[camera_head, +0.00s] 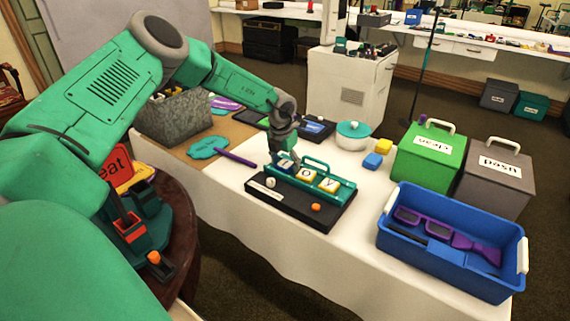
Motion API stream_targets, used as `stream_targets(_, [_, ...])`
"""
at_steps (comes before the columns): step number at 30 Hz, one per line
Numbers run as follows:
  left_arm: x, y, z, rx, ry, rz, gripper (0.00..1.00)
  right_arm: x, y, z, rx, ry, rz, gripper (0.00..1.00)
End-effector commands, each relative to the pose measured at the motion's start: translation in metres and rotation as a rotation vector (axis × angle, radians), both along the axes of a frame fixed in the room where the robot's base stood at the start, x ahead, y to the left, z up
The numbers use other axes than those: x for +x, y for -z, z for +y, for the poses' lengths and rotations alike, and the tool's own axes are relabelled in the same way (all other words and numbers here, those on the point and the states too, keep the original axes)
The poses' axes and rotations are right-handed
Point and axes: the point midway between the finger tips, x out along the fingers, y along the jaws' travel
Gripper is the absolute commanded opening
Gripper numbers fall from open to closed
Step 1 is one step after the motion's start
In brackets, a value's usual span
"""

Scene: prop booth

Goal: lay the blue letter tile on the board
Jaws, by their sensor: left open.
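The board (291,213) is a black slab on the white table, with a teal rack along its back. A blue letter tile (285,166) sits at the left end of the rack. Beside it to the right are a yellow-and-white tile (306,177) with a letter like O and another (328,185) with a letter like Y. My left gripper (284,158) is open, pointing down right at the blue tile; its fingers partly cover the tile, and I cannot tell whether they touch it. My right gripper is out of view.
A blue bin (447,272) with purple items stands at the right front, before a green "clean" box (428,158) and a grey "used" box (493,176). A lidded white pot (353,139) and a teal paddle (209,147) are near the board. The table's front left is clear.

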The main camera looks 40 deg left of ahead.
Motion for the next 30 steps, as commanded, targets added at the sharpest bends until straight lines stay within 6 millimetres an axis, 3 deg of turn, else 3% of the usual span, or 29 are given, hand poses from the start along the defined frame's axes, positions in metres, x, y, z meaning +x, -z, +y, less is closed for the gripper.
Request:
stream_targets(10, [-0.001,-0.01,0.001,-0.002,-0.001,-0.002,0.62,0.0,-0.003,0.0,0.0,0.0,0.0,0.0])
stream_targets(24, [-0.014,-0.101,-0.001,-0.002,0.0,-0.003,0.62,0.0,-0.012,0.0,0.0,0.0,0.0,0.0])
stream_targets(30, [-0.017,-0.119,-0.002,-0.001,0.0,0.0,0.62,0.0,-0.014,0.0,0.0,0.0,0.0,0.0])
